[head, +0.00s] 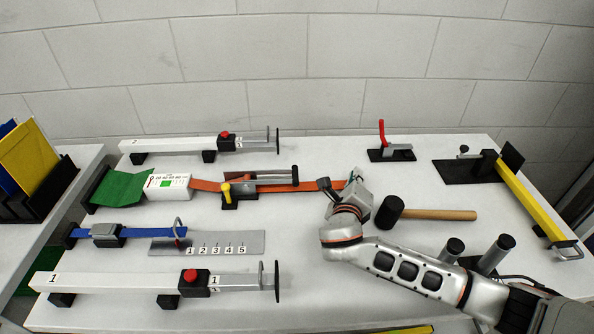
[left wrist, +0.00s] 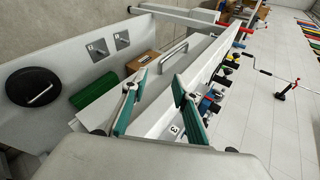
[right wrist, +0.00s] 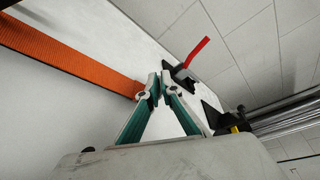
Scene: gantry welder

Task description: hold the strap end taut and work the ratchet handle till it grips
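The orange strap (head: 317,186) runs across the bench from a white labelled box on the left, through the ratchet (head: 262,179), to my right gripper (head: 350,186). The ratchet has a dark handle on top and a yellow knob at its left. In the right wrist view the strap (right wrist: 75,58) reaches the fingers of my right gripper (right wrist: 159,84), whose tips are close together on its end; the exact pinch is partly hidden. The strap looks straight. My left gripper (left wrist: 156,95) shows only in the left wrist view, open and empty, away from the ratchet.
A black-headed mallet (head: 430,214) lies beside my right arm. A red-handled clamp (head: 384,145) stands at the back. Long white clamps (head: 110,283) lie along the front and back, and a blue strap (head: 140,233) with a numbered plate lies at left. A yellow bar (head: 535,205) is at right.

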